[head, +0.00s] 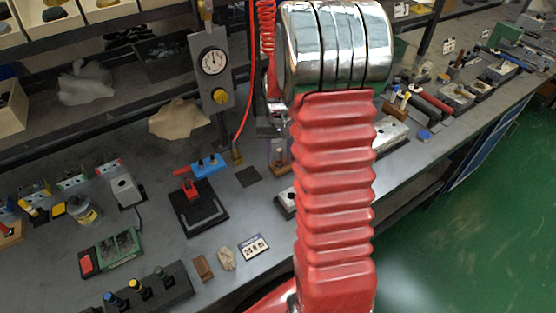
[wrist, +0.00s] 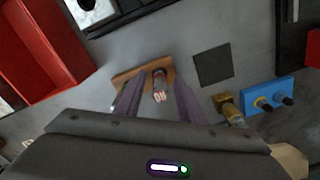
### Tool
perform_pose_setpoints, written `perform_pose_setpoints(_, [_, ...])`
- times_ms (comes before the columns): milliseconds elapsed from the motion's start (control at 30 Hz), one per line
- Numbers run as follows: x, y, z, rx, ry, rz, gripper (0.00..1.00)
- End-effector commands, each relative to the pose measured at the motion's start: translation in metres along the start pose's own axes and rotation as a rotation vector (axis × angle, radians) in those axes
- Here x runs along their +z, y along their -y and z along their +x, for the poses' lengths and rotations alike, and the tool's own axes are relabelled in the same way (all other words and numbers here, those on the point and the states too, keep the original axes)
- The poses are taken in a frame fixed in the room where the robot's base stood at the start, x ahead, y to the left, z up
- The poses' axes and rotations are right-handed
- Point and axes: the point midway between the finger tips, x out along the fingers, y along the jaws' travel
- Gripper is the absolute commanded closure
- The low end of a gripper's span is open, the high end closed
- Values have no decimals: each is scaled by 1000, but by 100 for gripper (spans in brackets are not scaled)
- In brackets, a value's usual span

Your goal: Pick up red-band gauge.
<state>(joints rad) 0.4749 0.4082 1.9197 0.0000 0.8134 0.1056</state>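In the wrist view, a short upright cylinder (wrist: 160,80) with a dark body and a pinkish tip stands at a brown wooden block (wrist: 128,78). It may be the red-band gauge, but I cannot make out a clear red band. My gripper (wrist: 158,92) is open, with one purplish finger on each side of the cylinder. I cannot tell whether either finger touches it. In the head view, a small wooden block (head: 279,168) with an upright piece shows beside my red arm sleeve. My gripper is mostly hidden there.
A dark square pad (wrist: 213,65), a brass fitting (wrist: 228,108) and a blue block (wrist: 268,96) lie to the right in the wrist view. A red tray (wrist: 45,45) is at left. In the head view, a dial panel (head: 212,72) stands behind the bench.

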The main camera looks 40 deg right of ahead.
Motion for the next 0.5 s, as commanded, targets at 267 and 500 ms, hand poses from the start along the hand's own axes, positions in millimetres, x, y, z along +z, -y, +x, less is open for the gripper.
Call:
perform_pose_setpoints(267, [0,0,0,0,0,0,66])
perform_pose_setpoints(500, [0,0,0,0,0,0,83])
